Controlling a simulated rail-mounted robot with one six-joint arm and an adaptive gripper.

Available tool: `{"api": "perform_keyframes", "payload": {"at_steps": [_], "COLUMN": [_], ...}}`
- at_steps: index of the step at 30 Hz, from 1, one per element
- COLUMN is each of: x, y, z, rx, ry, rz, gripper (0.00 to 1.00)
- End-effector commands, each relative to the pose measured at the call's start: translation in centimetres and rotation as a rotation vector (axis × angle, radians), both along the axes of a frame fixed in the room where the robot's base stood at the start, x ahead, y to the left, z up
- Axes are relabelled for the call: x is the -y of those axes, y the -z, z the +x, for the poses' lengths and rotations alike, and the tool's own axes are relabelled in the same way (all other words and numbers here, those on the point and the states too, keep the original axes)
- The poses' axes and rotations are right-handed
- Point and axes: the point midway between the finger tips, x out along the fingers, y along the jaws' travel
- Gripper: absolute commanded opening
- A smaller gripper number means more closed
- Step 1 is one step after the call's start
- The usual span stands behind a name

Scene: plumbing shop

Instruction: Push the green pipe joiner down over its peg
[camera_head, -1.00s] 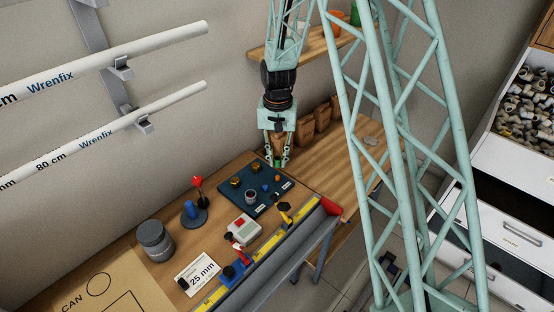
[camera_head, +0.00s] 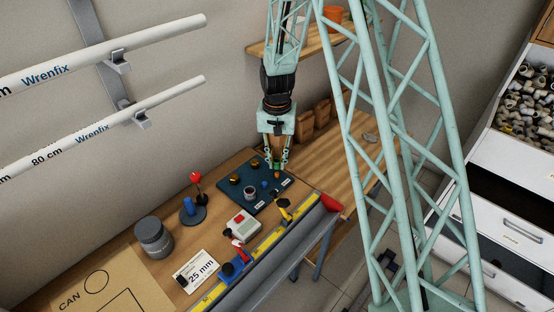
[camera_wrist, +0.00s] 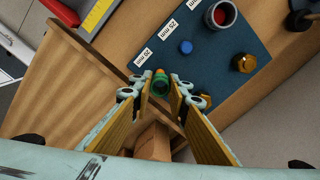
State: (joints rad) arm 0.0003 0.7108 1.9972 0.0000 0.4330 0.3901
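The green pipe joiner (camera_wrist: 161,84) is a short ring between my fingertips in the wrist view; it also shows small in the head view (camera_head: 277,166). My gripper (camera_head: 277,164) points down at the far right edge of the dark blue board (camera_head: 238,188). Its fingertips (camera_wrist: 161,78) flank the joiner closely and appear shut on it. A small orange peg (camera_wrist: 160,72) shows right beside the joiner's rim. I cannot tell whether the joiner is around it or above it. A blue peg (camera_wrist: 186,47) stands bare on the board.
A grey joiner (camera_wrist: 221,13) sits on the board, with brass-coloured knobs (camera_wrist: 244,63) nearby. A red-button box (camera_head: 243,223), a yellow rule (camera_head: 262,243) and a grey trough (camera_head: 290,245) lie in front. A grey jar (camera_head: 153,240) stands left.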

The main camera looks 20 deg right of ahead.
Motion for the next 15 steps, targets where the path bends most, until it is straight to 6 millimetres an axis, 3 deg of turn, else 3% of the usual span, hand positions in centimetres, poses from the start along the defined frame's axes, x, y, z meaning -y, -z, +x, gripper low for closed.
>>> {"api": "perform_keyframes", "payload": {"at_steps": [6,15], "x": [0.0,0.0], "y": [1.4,2.0], "z": [-0.1,0.0], "rx": [-0.002,-0.001], "ry": [0.000,0.000], "rz": [0.000,0.000], "gripper": [0.12,0.12]}}
